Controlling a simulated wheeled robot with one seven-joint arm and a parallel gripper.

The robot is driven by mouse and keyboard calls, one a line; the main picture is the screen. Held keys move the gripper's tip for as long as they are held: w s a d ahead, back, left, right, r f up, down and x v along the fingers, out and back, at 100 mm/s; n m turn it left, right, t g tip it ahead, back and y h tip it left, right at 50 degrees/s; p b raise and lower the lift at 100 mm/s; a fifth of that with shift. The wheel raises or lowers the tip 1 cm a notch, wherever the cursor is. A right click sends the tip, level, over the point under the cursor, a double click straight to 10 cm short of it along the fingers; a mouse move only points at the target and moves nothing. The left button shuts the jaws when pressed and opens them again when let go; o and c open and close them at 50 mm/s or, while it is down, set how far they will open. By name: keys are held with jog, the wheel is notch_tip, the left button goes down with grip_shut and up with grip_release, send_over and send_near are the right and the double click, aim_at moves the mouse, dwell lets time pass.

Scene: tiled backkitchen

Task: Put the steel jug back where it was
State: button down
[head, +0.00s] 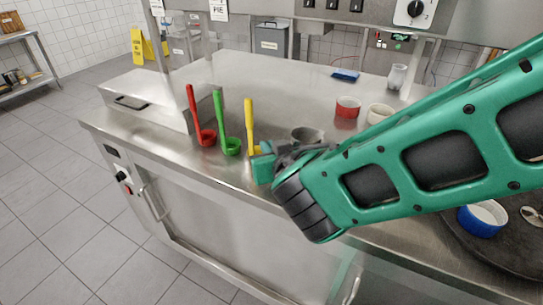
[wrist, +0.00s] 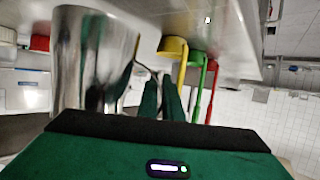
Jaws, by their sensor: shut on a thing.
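The steel jug (head: 307,134) shows in the head view as a grey rim just behind my gripper, with its lower body hidden. In the wrist view, which looks upside down, the shiny jug (wrist: 92,60) fills the left part. Its thin handle runs down to the dark green fingers of my gripper (wrist: 160,100). My gripper (head: 290,155) is shut on the jug, apparently at the handle, over the front part of the steel counter (head: 270,85). I cannot tell whether the jug's base touches the counter.
Yellow (head: 250,125), green (head: 222,120) and red (head: 194,115) ladles stand left of my gripper, the yellow one very close. A red ramekin (head: 347,107) and a cream one (head: 379,113) stand behind to the right. A blue bowl (head: 482,218) is at the right. The counter's back middle is clear.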

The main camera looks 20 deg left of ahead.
notch_tip(320, 180, down, 3)
jog(key=shift+r, duration=0.15)
jog(key=c, duration=1.9)
grip_release()
jog(key=v, duration=1.2)
jog(key=shift+s, duration=0.1)
